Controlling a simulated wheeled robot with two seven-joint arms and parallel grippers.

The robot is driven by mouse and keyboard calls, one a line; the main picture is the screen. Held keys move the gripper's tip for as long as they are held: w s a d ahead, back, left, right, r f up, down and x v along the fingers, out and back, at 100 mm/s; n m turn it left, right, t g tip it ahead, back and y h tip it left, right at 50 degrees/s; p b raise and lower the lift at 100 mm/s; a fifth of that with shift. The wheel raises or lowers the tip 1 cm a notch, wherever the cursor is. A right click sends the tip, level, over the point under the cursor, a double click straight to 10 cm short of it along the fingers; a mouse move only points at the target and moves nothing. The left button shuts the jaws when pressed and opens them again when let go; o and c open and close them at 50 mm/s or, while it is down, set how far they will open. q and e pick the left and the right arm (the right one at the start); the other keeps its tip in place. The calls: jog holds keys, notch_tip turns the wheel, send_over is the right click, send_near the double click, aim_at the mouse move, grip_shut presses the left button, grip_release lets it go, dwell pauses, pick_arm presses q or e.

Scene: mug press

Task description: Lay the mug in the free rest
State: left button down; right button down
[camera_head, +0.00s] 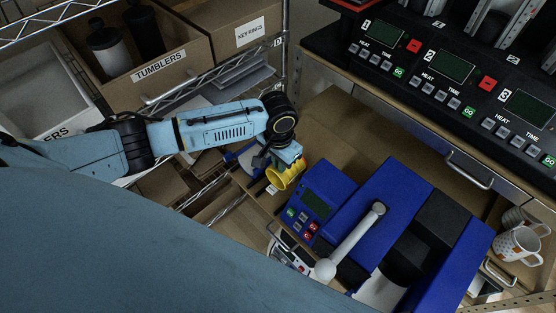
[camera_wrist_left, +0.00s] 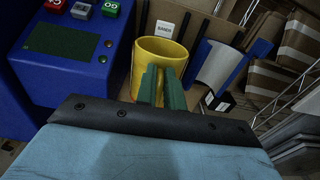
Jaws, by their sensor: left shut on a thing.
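A yellow mug (camera_head: 285,177) hangs from my left gripper (camera_head: 282,158), left of the blue mug press (camera_head: 346,205). In the left wrist view the mug (camera_wrist_left: 160,52) shows its open mouth. The green fingers of the left gripper (camera_wrist_left: 161,86) are shut on the mug at its near side; whether they grip the wall or the handle is not clear. The mug appears to be off the surface, beside the press's control box (camera_wrist_left: 68,55). I cannot make out which spot is the free rest. My right gripper is not in view.
A blue and white item (camera_wrist_left: 222,66) stands close beside the mug. Patterned mugs (camera_head: 519,244) are at the far right. The press's long lever (camera_head: 352,240) slants across its front. Boxes on a wire shelf, including the tumblers box (camera_head: 160,66), lie behind my left arm.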

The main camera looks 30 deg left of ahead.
aim_at(279, 184)
pick_arm(q)
jog(key=shift+s+a+f, duration=0.1)
jog(key=shift+s+f, duration=0.1)
jog(key=shift+f, duration=0.35)
jog(key=shift+f+b, duration=2.7)
jog(key=shift+b, duration=0.55)
grip_release()
jog(key=shift+s+d, duration=0.1)
jog(key=shift+d, duration=0.1)
jog(key=shift+r, duration=0.1)
jog(key=shift+d+r+p, duration=0.1)
jog(key=shift+r+p, duration=1.2)
jog(key=shift+p, duration=0.35)
jog(key=shift+a+r+p, duration=0.15)
jog(key=shift+r+p, duration=1.15)
jog(key=shift+p, duration=0.3)
jog(key=shift+a+r+p, duration=0.15)
jog(key=shift+r+p, duration=1.15)
jog(key=shift+p, duration=0.25)
